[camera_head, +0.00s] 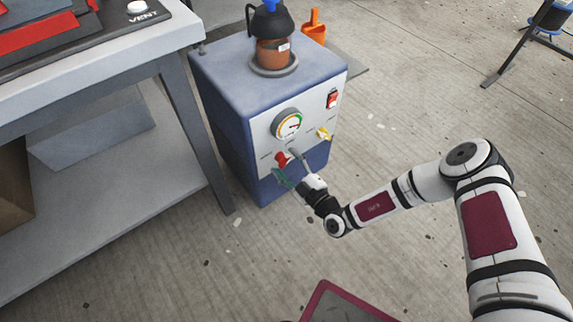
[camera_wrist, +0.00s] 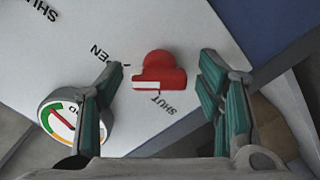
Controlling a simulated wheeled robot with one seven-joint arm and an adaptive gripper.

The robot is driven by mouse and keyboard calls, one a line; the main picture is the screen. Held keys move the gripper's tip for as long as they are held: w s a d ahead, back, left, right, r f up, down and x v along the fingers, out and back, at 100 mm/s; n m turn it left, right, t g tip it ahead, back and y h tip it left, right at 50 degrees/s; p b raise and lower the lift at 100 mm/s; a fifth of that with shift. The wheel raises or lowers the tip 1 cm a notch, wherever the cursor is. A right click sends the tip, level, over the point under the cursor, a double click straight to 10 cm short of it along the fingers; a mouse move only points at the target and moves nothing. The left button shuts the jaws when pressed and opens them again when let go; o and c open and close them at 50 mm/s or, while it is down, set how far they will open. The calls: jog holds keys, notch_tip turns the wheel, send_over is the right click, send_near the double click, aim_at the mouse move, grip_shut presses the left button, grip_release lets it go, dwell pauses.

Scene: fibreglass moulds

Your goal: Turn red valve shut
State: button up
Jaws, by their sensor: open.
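The red valve (camera_head: 281,159) is on the white front panel of the blue-grey machine, below the gauge. In the wrist view the red valve (camera_wrist: 160,74) has a rounded body and a bar with a white strip along its lower left edge. An OPEN label lies to its left, partly covered by a finger, and a SHUT label lies just below it. My gripper (camera_wrist: 160,78) is open, with one teal-padded finger on each side of the valve and a visible gap to both. In the head view my gripper (camera_head: 289,169) is at the panel beside the valve.
The gauge (camera_head: 287,125) sits above the valve and shows close to the left finger in the wrist view. A yellow valve (camera_head: 324,134) and red switch (camera_head: 332,99) are to the right. A grey workbench (camera_head: 185,120) stands left of the machine.

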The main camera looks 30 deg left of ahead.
jog(key=shift+w+a, duration=0.1)
jog(key=shift+a, duration=0.2)
jog(key=c, duration=1.2)
